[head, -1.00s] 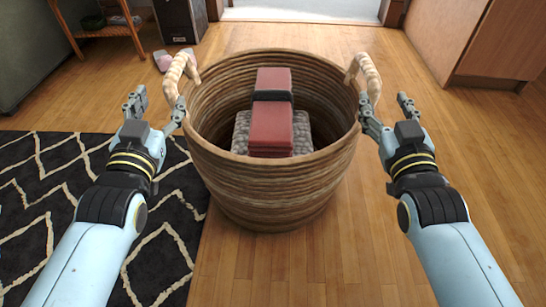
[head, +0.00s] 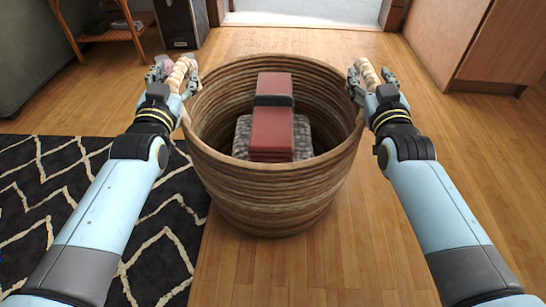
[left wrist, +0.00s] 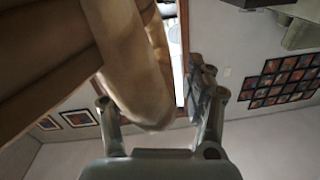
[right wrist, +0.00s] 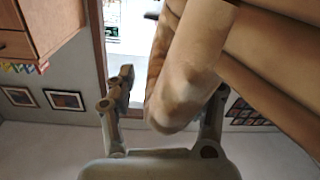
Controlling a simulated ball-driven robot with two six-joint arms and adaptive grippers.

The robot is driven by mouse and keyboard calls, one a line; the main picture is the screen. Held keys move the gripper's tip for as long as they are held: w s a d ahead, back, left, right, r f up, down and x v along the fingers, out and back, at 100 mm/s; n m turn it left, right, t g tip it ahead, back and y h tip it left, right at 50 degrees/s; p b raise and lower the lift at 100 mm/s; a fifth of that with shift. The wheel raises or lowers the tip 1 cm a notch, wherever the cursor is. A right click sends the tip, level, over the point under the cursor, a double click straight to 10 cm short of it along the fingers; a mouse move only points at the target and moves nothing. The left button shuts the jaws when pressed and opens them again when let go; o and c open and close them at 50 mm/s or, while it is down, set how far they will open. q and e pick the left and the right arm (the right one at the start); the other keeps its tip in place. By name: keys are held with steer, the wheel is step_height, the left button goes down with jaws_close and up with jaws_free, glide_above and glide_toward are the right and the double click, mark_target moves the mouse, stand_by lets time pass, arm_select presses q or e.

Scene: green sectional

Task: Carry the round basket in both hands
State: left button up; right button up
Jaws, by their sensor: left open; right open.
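The round woven basket (head: 275,200) stands on the floor in the middle of the head view. A red folded item with a dark band (head: 272,135) and a grey textured item (head: 241,140) lie inside it. My left gripper (head: 173,72) is open at the basket's left handle (left wrist: 135,75); in the left wrist view the pale handle hangs between the spread fingers. My right gripper (head: 371,75) is open at the right handle (right wrist: 190,80), which likewise lies between its fingers in the right wrist view. Whether the fingers touch the handles cannot be told.
A black rug with cream zigzags (head: 60,190) lies at the left, reaching the basket's side. A wooden side table (head: 105,35), a dark box (head: 180,22) and a wooden cabinet (head: 500,45) stand further back. Wood floor (head: 400,270) is clear at the right.

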arm_select(q)
steer(key=shift+w, duration=0.15)
arm_select(e)
steer(key=shift+w, duration=0.15)
arm_select(q)
jaws_close()
arm_select(e)
jaws_close()
